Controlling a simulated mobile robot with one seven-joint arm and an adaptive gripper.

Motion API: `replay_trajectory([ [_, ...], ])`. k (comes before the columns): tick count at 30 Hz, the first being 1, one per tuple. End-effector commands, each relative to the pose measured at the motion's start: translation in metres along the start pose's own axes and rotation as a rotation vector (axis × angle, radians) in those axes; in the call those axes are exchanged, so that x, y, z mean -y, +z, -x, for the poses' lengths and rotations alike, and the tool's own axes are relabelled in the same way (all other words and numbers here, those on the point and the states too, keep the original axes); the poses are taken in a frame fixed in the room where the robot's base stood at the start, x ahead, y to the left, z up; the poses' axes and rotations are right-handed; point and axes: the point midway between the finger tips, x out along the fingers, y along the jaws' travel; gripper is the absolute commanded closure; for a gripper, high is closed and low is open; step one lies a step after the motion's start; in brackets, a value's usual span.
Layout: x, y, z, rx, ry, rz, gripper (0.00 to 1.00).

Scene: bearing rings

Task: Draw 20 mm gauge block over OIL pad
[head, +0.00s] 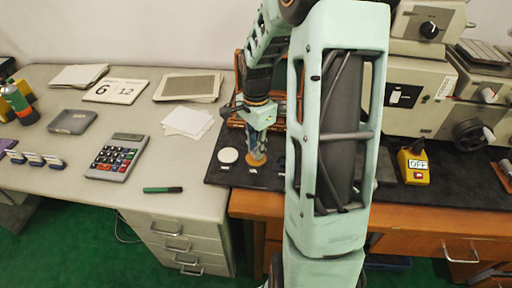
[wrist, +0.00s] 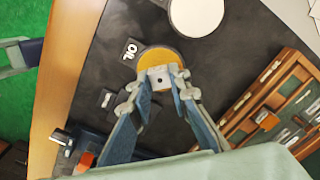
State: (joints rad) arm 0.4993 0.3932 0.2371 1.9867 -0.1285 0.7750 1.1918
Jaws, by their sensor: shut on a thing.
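My gripper (wrist: 158,88) is shut on a small grey metal block, the gauge block (wrist: 159,76), whose size marking I cannot read. In the wrist view the block overlaps the near part of the round amber OIL pad (wrist: 153,56). I cannot tell whether block and pad touch. A small sign reading OIL (wrist: 131,49) stands beside the pad. In the head view my gripper (head: 257,153) points down at the amber pad (head: 256,159), and the block cannot be made out there.
A round white pad (wrist: 197,13) lies beside the OIL pad. An open wooden case (wrist: 283,95) with metal blocks is at the right of the wrist view. The dark mat (head: 222,176) lies under the pads. A yellow box marked OFF (head: 414,167) stands further right.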

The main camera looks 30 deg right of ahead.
Motion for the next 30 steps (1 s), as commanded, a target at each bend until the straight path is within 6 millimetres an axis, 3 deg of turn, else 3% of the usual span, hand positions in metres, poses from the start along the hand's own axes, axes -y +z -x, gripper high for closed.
replay_trajectory([
  [30,0.0002,0.0000,-0.0092,0.000,0.000,0.000,1.00],
])
